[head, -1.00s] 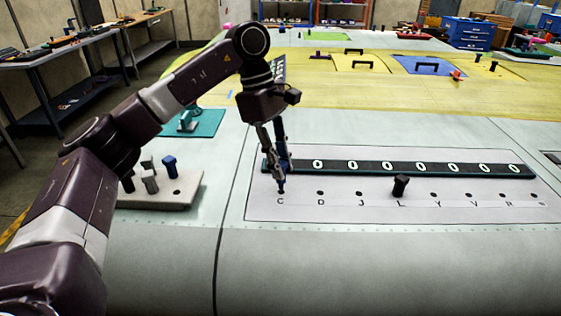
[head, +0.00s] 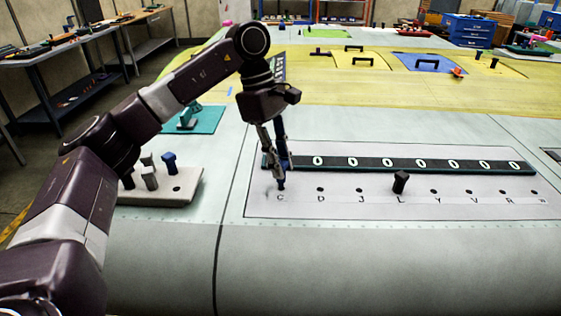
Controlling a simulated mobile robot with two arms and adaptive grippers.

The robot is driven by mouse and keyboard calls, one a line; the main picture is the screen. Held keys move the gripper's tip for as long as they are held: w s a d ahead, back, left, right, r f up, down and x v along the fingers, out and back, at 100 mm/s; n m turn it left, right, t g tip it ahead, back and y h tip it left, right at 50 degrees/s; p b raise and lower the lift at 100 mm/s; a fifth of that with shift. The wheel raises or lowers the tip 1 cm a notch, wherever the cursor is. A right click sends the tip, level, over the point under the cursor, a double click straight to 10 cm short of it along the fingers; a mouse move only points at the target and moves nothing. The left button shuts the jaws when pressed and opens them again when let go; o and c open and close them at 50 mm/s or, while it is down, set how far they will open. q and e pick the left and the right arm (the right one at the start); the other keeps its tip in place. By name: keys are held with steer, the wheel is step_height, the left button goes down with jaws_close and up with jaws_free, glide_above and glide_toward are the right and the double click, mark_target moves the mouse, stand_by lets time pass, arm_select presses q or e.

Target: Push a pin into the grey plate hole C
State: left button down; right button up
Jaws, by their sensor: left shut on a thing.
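The grey plate (head: 310,208) lies flat on the wing surface, with a row of lettered holes along it. Hole C is at the plate's left end, just above its letter, and is covered by my gripper. My left gripper (head: 281,181) points down there with its fingers shut on a small dark pin (head: 281,187). The pin is mostly hidden by the fingertips, and I cannot tell how deep it sits in the hole. Another dark pin (head: 400,182) stands upright at hole L. My right gripper is not in view.
A dark strip with white ovals (head: 400,166) runs behind the holes, close to my left gripper. The wing's front is clear.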

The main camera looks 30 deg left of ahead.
arm_select(q)
steer(key=shift+f+b, duration=0.7)
steer(key=shift+f, duration=0.55)
steer(key=c, duration=1.8)
jaws_free()
steer(key=shift+o, duration=0.4)
steer(key=v, duration=1.2)
